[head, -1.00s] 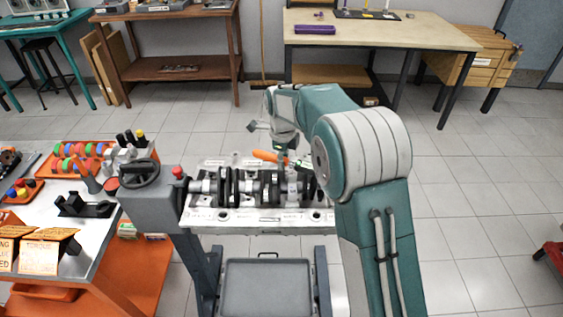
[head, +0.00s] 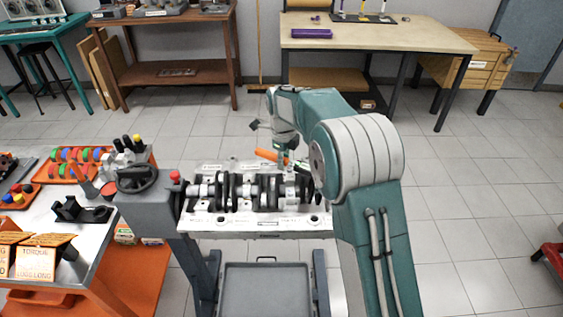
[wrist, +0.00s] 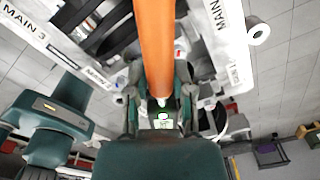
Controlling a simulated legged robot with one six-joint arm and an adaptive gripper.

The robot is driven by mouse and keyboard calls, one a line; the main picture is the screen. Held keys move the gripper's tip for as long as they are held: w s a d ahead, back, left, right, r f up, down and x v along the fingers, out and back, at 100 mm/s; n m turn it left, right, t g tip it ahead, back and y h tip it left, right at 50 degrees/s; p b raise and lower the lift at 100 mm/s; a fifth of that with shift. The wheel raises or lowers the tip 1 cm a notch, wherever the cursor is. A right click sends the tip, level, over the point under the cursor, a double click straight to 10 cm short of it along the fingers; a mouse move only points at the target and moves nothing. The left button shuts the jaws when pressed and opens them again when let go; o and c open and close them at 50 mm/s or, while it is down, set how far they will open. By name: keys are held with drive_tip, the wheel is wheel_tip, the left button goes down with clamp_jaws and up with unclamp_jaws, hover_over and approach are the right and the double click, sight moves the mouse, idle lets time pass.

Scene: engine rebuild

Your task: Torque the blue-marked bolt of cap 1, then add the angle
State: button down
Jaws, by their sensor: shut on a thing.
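A torque wrench with an orange handle (wrist: 155,45) runs up from the middle of the wrist view. My gripper (wrist: 161,92) is shut on the wrench. In the head view my gripper (head: 286,157) is over the right end of the engine block (head: 240,227), with the orange handle (head: 267,155) pointing left. The MAIN 1 label (wrist: 234,73) is to the right of the handle in the wrist view. Small red and blue marks show beside the handle. The wrench and gripper hide the bolt, so I cannot tell whether the socket is seated.
The crankshaft (head: 245,190) lies along the block, close under my gripper. The grey stand's handwheel (head: 136,180) is left of the block. A cart (head: 80,240) with trays and tools stands at the left. Open floor lies right of my arm.

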drive_tip(key=shift+w+d+r+m, duration=0.1)
drive_tip(key=shift+w+d+m, duration=0.2)
drive_tip(key=shift+w, duration=0.15)
drive_tip(key=shift+w+d+m, duration=0.35)
drive_tip(key=shift+w+m, duration=0.05)
drive_tip(key=shift+w, duration=0.1)
idle(0.5)
drive_tip(key=shift+w+d+m, duration=0.5)
drive_tip(key=shift+w+m, duration=0.1)
drive_tip(key=shift+w+d+m, duration=0.4)
idle(1.1)
idle(1.0)
drive_tip(key=shift+s+a, duration=0.1)
drive_tip(key=shift+a, duration=0.15)
drive_tip(key=shift+s+a+n, duration=1.2)
drive_tip(key=shift+s+n, duration=0.3)
idle(1.7)
